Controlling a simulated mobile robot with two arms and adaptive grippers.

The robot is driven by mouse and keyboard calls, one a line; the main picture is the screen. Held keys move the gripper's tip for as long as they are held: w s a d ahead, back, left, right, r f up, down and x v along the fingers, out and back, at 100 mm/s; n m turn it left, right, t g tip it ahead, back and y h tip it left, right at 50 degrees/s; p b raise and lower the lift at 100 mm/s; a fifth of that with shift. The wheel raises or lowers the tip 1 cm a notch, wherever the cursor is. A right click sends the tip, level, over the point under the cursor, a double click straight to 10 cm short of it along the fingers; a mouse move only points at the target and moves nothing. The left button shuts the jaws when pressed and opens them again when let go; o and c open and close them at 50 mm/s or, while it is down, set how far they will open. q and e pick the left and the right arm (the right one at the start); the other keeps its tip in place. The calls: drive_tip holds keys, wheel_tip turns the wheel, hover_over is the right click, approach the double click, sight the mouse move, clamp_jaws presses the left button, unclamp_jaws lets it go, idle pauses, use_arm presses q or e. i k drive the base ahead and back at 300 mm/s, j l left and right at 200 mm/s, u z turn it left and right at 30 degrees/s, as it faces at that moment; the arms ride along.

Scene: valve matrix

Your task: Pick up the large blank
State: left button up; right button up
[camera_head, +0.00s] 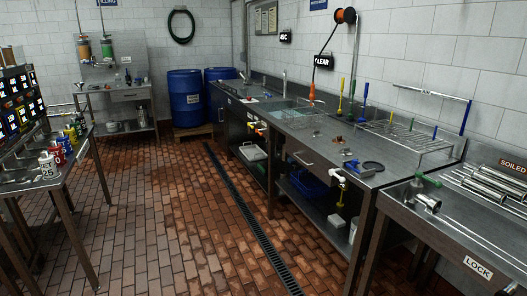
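No part labelled as the large blank can be made out. Several small parts lie on the long steel counter (318,153). One is a dark round disc (373,166), flat near the counter's front edge. A small blue part (352,164) lies just left of it. A small orange-brown part (338,139) lies farther back. I cannot tell which of these, if any, is the large blank. A shiny metal fitting (428,204) with a green-handled tool (429,180) beside it is on the right-hand bench. Neither of my grippers is in view.
A wire rack (408,137) with upright brushes stands at the counter's back. Metal tubes (495,185) lie at far right. A left table holds several cans, including a white one (48,166). Blue drums (186,98) stand at the back. The brick floor (165,220) between is clear.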

sight(338, 140)
drive_tip(key=i+j+z, duration=0.1)
drive_tip(key=i+z, duration=0.25)
drive_tip(key=i, duration=0.15)
drive_tip(key=i+j+z, duration=0.2)
drive_tip(key=i+z, duration=0.15)
drive_tip(key=i, duration=0.15)
drive_tip(key=i+j+z, duration=0.3)
drive_tip(key=i+j, duration=0.05)
drive_tip(key=i, duration=0.1)
